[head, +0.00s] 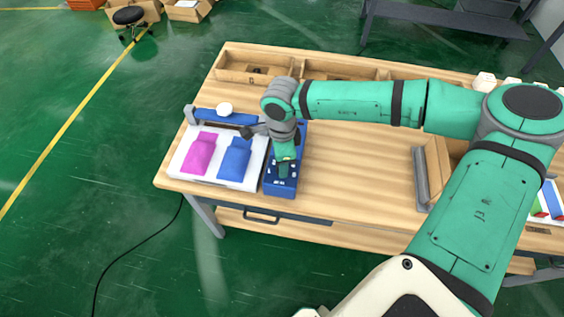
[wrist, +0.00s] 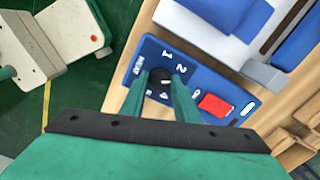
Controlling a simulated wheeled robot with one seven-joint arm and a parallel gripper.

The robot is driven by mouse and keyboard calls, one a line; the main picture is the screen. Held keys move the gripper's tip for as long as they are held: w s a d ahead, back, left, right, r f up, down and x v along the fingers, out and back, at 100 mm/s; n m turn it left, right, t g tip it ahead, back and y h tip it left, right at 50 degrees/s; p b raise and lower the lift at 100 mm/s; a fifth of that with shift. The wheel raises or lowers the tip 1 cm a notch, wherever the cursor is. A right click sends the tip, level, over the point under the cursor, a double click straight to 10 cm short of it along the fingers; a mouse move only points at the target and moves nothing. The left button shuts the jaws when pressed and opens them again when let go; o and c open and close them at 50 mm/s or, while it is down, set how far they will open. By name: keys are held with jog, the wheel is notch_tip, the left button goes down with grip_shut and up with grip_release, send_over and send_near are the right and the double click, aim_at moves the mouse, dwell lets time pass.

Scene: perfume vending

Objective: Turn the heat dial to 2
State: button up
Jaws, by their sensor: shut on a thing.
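The blue control panel (head: 278,187) lies on the table just right of the white press machine. In the wrist view the panel (wrist: 190,62) shows the markings 1 and 2, a red switch (wrist: 215,105) and a small green light (wrist: 247,108). The black heat dial (wrist: 160,78) sits between the fingertips of my gripper (wrist: 164,84). The two green fingers are shut on the dial, one on each side. In the head view my gripper (head: 284,168) points down at the panel and hides the dial. Which marking the dial points to is not clear.
The white press base (head: 180,158) carries a pink cloth piece (head: 201,153) and a blue one (head: 235,158), left of the panel. Wooden trays (head: 330,70) line the table's back edge. The table middle (head: 350,160) is clear. A grey bar (head: 420,178) stands further right.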

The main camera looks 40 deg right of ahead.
jog(key=shift+n, duration=1.9)
jog(key=o, duration=1)
jog(key=shift+o, duration=0.2)
notch_tip(320, 180, up, 11)
jog(key=shift+f, duration=0.1)
